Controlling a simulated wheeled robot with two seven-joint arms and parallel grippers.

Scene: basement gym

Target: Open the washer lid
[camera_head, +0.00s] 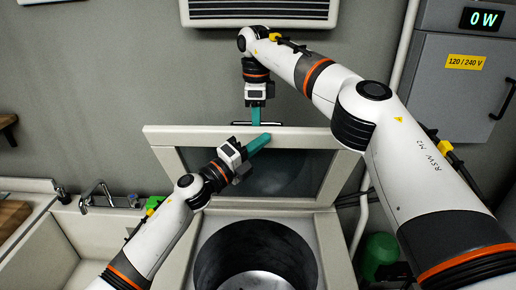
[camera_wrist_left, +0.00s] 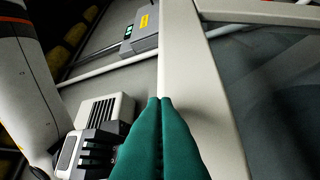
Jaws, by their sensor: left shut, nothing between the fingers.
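The washer lid (camera_head: 310,134) stands raised, tilted up behind the tub opening; it has a pale frame and a dark see-through panel. The open washer (camera_head: 330,245) shows a dark round tub below it. My left gripper (camera_head: 262,139) is shut and empty, its teal fingertips by the lid's upper edge. In the left wrist view the shut fingertips (camera_wrist_left: 163,100) overlap the lid's pale frame (camera_wrist_left: 185,50); I cannot tell if they touch. My right gripper (camera_head: 256,116) points down at the lid's top edge, its tips partly hidden; its opening is unclear.
A sink with a tap (camera_head: 97,194) is at the left. A wall vent (camera_head: 260,10) is above, and a grey electrical box (camera_head: 450,80) is at the upper right. A green object (camera_head: 380,252) stands low on the right. My right arm crosses the right side.

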